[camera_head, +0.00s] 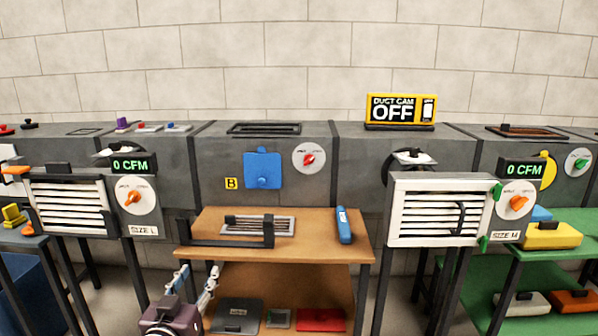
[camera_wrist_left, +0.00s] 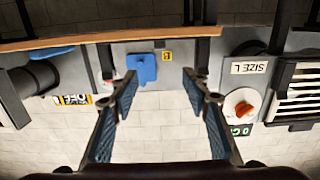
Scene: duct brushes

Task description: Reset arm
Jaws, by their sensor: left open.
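My left gripper (camera_head: 198,275) is low in the head view, left of centre, in front of the wooden table (camera_head: 350,255). Its two fingers, with blue pads, are spread apart with nothing between them. In the left wrist view, which is upside down, the open left gripper (camera_wrist_left: 161,85) shows the wall and a blue plate (camera_wrist_left: 147,70) on the grey duct beyond its fingers. No object touches the fingers. My right gripper is in neither view.
The table carries a vent grille (camera_head: 285,226), a dark bracket-like bar and a blue device (camera_head: 343,225). Its lower shelf holds a grey case (camera_head: 237,315) and a red item (camera_head: 320,320). White louvred vents (camera_head: 437,214) stand on both sides.

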